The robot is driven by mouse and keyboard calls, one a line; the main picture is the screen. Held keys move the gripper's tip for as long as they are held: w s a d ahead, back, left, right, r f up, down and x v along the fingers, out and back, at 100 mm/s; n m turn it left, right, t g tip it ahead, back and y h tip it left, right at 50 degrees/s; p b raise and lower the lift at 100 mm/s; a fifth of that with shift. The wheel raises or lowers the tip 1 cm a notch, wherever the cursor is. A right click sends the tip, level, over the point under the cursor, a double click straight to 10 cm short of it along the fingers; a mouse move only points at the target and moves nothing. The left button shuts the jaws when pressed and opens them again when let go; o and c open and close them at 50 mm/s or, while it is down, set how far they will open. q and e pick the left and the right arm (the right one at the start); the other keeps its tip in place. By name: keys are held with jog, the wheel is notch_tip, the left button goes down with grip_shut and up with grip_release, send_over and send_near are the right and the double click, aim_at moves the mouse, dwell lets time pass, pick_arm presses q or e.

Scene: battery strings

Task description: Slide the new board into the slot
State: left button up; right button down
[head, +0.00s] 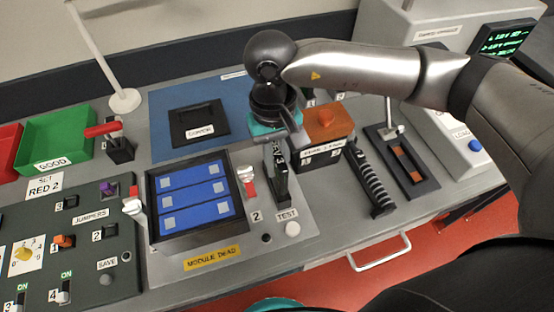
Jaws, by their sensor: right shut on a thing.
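My right gripper (277,160) points down between the blue module tray and an orange-topped box. It is shut on a narrow, dark upright piece (281,185), seemingly the new board seen nearly edge-on. My gripper hides much of it, and I cannot tell whether its lower end is inside a slot. The module tray (153,226) is black, holds 3 blue modules, and has a "MODULE DEAD" label (212,257) in front.
The orange-topped box (325,122) stands close right of my gripper. A black ribbed strip (370,182) and a dark fixture with a brown insert (424,186) lie farther right. A green bin (60,138) is far left.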

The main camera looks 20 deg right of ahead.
aim_at(277, 177)
jog(key=shift+b, duration=0.55)
dwell(0.6)
jog(key=shift+b, duration=0.3)
dwell(0.7)
jog(key=shift+b, duration=0.45)
jog(key=shift+f+b, duration=1.75)
jog(key=shift+b, duration=0.2)
jog(key=c, duration=0.7)
grip_release()
jog(key=shift+c, duration=0.2)
jog(key=shift+r, duration=0.1)
